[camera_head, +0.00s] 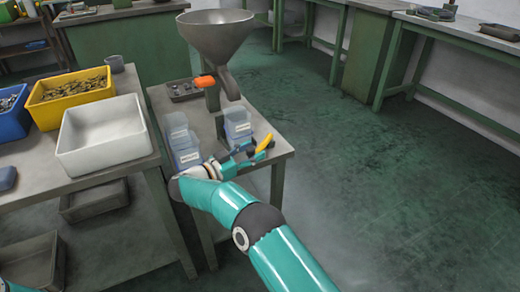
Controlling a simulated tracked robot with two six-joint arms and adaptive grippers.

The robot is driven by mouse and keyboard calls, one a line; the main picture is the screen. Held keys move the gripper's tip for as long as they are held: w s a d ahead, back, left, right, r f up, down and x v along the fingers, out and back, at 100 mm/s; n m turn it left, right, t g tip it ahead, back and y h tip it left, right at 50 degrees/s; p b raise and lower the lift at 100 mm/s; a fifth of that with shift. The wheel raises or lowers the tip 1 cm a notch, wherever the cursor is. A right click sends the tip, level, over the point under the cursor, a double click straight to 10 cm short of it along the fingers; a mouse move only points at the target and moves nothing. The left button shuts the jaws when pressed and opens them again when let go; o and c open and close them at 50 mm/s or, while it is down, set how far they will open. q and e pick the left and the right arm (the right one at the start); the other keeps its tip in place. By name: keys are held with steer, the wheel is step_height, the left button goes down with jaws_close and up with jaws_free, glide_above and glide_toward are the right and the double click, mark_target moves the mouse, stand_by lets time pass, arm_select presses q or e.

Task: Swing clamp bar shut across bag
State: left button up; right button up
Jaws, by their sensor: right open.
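My right gripper (257,148) is open over the front right part of the small grey table. A yellow piece (265,142) shows at its fingers; I cannot tell whether it is the clamp bar's handle or whether the gripper touches it. A clear bluish bag or container (237,124) with a white label stands just behind the gripper. Another labelled one (182,140) stands to its left. A grey metal funnel (216,36) rises over the table, with an orange handle (204,81) beside its spout.
A dark tray (184,90) lies at the back of the small table. On the left bench are a white bin (103,134), a yellow bin (70,97) of small parts and a blue bin (12,110). The green floor on the right is clear.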

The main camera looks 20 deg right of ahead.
steer(key=shift+v, duration=3.75)
